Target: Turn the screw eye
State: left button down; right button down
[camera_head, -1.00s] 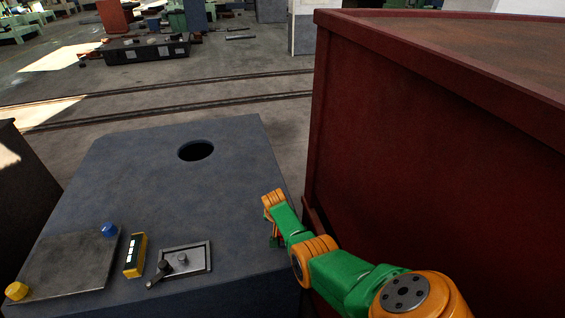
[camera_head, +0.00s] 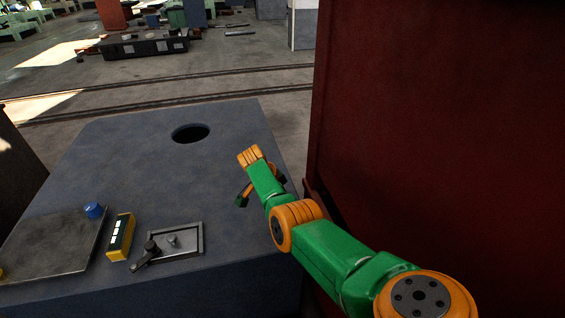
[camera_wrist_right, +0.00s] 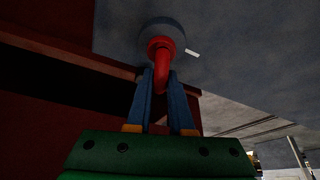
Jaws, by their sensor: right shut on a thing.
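The screw eye (camera_wrist_right: 163,50) is a red curved piece in the right wrist view. It sits against a round grey base (camera_wrist_right: 165,28) on a grey surface. My right gripper (camera_wrist_right: 161,85) has two blue fingers, one on each side of the red shank, and is shut on it. In the head view my green and orange right arm hangs over the right edge of the blue-grey machine top (camera_head: 120,170). Its fingertips and the screw eye are hidden there. My left gripper is in no view.
A large dark red cabinet (camera_head: 440,130) stands close on the right. The machine top has a round hole (camera_head: 191,133), a yellow switch box (camera_head: 120,236), a blue knob (camera_head: 94,211) and a small crank lever (camera_head: 143,255) by a framed plate (camera_head: 180,243).

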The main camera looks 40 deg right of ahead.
jog(key=shift+s+a+f+m, duration=0.1)
jog(key=shift+m, duration=0.2)
jog(key=c, duration=0.8)
grip_release()
jog(key=shift+r, duration=0.4)
jog(key=p+v, duration=0.1)
jog(key=v, duration=0.5)
jog(key=shift+a+r, duration=0.15)
